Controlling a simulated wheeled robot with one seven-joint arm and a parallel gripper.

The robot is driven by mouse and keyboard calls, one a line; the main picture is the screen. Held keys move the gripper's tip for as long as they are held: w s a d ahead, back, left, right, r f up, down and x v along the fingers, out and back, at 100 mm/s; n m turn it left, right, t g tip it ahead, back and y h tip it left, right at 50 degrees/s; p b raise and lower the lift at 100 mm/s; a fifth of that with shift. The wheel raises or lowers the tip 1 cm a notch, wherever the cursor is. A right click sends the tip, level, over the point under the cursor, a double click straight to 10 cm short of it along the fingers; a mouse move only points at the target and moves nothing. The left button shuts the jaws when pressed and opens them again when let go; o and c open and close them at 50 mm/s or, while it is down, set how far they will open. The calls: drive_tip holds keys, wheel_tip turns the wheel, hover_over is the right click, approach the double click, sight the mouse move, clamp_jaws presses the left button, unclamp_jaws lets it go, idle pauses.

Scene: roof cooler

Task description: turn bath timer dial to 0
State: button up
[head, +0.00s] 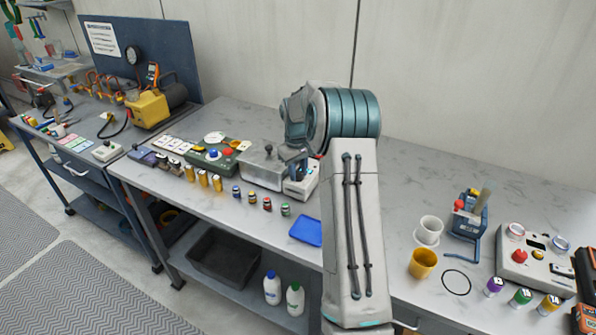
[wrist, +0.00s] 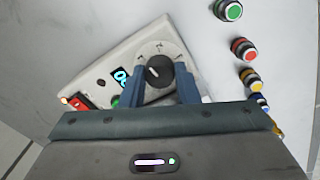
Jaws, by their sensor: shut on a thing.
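The bath timer is a pale box (wrist: 110,60) with a black dial (wrist: 158,72) on a round grey scale. The dial's white pointer line slants toward the upper left in the wrist view; the scale numbers are too small to read. My gripper (wrist: 160,79) is shut on the dial, with one blue finger on each side. A small display (wrist: 119,77) with cyan digits sits left of the dial, partly cut by a finger. In the head view the timer box (head: 301,188) shows under my gripper (head: 296,165), and its dial is hidden.
A clear-lidded bath (head: 262,170) stands just left of the timer. Several small capped vials (head: 267,204) line the bench front, and a blue tray (head: 306,231) lies in front. A white cup (head: 428,230) and yellow cup (head: 422,263) stand right of my arm.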

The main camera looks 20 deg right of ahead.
sight(300, 174)
drive_tip(key=n, duration=0.4)
drive_tip(key=shift+r+n, duration=0.15)
drive_tip(key=shift+n, duration=0.15)
drive_tip(key=n, duration=0.3)
drive_tip(key=shift+n+p, duration=0.3)
drive_tip(key=n, duration=0.4)
drive_tip(key=shift+t+p, duration=0.3)
drive_tip(key=shift+p, duration=0.1)
drive_tip(key=shift+n+p, duration=0.4)
drive_tip(key=shift+n, duration=1.7)
drive_tip(key=o, duration=1)
drive_tip(key=r, duration=0.4)
drive_tip(key=r+b, duration=0.1)
drive_tip(key=r, duration=0.8)
drive_tip(key=shift+s+r, duration=0.35)
